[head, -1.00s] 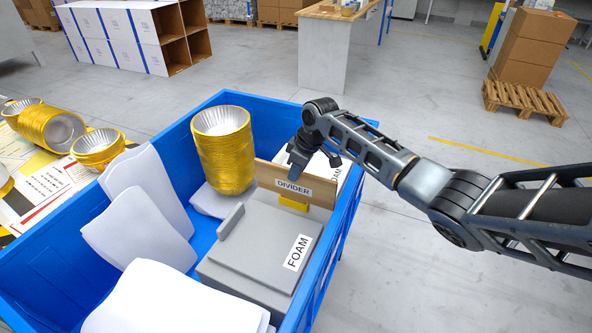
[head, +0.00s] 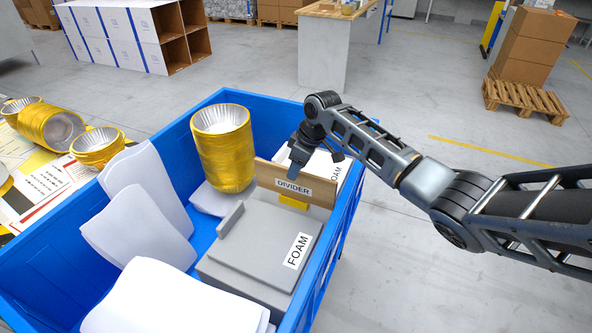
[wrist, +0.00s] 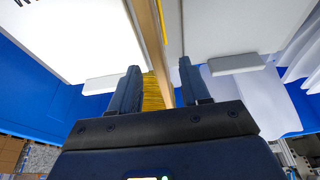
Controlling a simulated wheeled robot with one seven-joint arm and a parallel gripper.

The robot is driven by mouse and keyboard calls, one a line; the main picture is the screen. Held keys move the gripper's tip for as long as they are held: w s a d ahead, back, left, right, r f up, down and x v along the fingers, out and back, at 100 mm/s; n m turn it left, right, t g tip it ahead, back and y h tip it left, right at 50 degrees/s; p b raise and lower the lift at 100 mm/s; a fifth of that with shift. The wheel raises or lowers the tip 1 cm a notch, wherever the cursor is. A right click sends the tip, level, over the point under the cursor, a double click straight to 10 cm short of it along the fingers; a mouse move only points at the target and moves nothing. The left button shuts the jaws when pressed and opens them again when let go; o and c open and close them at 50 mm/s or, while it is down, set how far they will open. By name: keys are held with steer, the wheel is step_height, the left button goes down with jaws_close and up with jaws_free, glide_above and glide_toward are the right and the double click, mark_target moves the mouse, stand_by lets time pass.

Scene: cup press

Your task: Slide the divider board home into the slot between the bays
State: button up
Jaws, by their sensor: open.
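The divider board (head: 322,193) is a thin brown panel with a white DIVIDER label. It stands upright in the blue crate between a grey foam block (head: 245,262) in front and a pale foam block (head: 327,165) behind. A yellow part (head: 293,202) shows low on its front. My gripper (head: 294,167) is open above the board's top edge. In the wrist view, the board (wrist: 162,40) runs edge-on between the spread fingers (wrist: 158,66), with gaps at both sides. The slot and the board's lower edge are hidden.
The blue crate (head: 345,235) has raised walls around the blocks. A tall stack of gold foil cups (head: 223,150) stands just left of the board. White sheets (head: 135,225) lean at the crate's left. More cups lie on a table (head: 35,190) outside.

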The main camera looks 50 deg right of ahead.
steer(key=shift+v, duration=3)
